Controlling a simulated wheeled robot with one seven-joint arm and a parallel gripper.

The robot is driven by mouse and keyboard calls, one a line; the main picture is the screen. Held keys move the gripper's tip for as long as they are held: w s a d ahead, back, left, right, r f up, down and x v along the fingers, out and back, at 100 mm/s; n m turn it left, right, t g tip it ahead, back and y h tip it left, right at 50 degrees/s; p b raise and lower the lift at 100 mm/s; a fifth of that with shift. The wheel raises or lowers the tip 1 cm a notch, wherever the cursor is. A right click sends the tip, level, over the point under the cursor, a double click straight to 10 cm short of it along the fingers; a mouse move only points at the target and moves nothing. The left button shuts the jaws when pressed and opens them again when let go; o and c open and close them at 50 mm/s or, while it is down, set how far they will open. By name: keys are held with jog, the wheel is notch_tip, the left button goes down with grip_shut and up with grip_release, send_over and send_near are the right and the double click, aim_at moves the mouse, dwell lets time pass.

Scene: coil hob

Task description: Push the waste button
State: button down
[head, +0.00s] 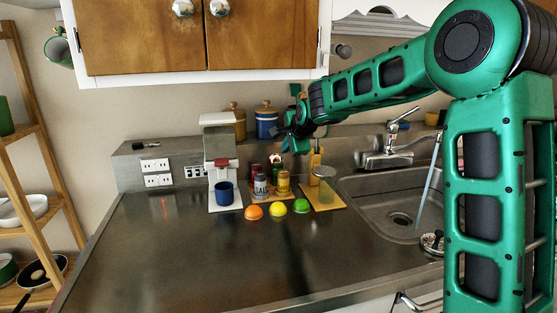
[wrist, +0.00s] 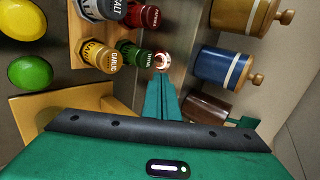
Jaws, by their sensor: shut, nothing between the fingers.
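My gripper (head: 292,138) is shut and empty. It hangs above the back of the counter, behind the spice jars and in front of the two canisters. In the wrist view its fingertips (wrist: 160,82) point at a small round shiny pinkish thing (wrist: 162,60), close beside the green-lidded jar (wrist: 134,54). I cannot tell whether this thing is the waste button, or whether the fingertips touch it. No label marks a waste button in either view.
Spice jars (head: 283,183) stand left of the sink (head: 385,205). A coffee maker (head: 221,150) with a blue mug (head: 224,193) stands left of them. Orange, yellow and green fruits (head: 301,205) lie in front. A blue canister (head: 266,123) stands behind. The front left counter is clear.

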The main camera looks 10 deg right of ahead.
aim_at(277, 157)
jog(key=shift+w+f, duration=0.1)
jog(key=x, duration=0.9)
jog(key=shift+w+f, duration=0.2)
jog(key=shift+f, duration=0.05)
jog(key=shift+w, duration=0.1)
jog(key=shift+w, duration=0.6)
jog(key=shift+r, duration=0.25)
jog(key=shift+r, duration=0.15)
jog(key=shift+s+a, duration=0.1)
jog(key=shift+s, duration=0.05)
